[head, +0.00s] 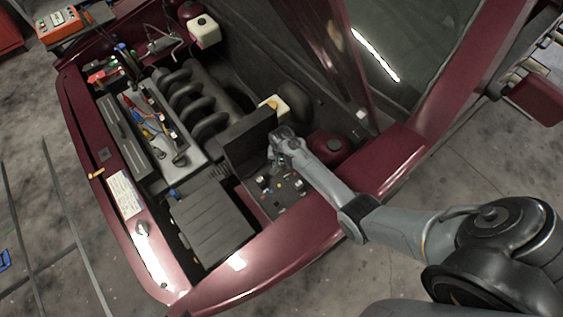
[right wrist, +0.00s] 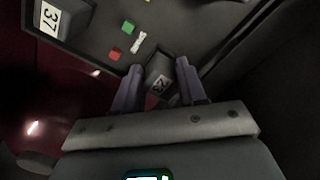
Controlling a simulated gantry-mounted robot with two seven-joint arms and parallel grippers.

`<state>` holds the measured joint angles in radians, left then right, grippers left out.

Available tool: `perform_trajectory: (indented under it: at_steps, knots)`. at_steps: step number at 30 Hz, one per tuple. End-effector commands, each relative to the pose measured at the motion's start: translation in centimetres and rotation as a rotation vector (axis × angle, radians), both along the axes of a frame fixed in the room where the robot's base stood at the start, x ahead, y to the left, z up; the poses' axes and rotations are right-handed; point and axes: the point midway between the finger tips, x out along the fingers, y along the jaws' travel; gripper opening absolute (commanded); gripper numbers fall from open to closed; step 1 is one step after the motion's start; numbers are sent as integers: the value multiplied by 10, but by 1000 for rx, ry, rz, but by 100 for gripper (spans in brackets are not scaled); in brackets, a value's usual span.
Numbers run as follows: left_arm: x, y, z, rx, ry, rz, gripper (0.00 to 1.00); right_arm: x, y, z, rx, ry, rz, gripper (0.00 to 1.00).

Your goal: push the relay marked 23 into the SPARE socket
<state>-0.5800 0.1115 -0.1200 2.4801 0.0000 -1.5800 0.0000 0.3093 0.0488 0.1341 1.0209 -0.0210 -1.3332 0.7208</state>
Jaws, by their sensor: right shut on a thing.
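My right gripper (head: 277,160) reaches down into the open engine bay over the fuse and relay box (head: 268,202). In the right wrist view my right gripper (right wrist: 159,68) is shut on a dark block, the relay marked 23 (right wrist: 158,72), whose pale label faces the camera. The relay is between the fingertips, over or against the box's grey panel. I cannot tell whether it touches the panel or sits in a socket. My left gripper is in neither view.
A relay marked 37 (right wrist: 52,17) stands on the panel. A raised black lid (head: 250,138) stands behind the box. The battery (head: 212,222) is at left, the maroon fender (head: 270,262) in front.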

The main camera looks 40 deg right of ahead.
Motion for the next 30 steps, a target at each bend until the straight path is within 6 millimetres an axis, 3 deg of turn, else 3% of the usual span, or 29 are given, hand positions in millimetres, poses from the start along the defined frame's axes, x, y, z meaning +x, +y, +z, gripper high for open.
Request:
perform_trajectory:
  at_steps: [16, 17, 21, 23, 30]
  knots:
    - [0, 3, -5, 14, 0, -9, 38, 0, 0, -8, 0, 0, 0, 0]
    - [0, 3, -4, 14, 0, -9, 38, 0, 0, -8, 0, 0, 0, 44]
    - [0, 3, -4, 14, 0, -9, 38, 0, 0, -7, 0, 0, 0, 65]
    - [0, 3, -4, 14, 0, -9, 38, 0, 0, -7, 0, 0, 0, 70]
    - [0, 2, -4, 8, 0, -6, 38, 0, 0, -7, 1, 1, 0, 70]
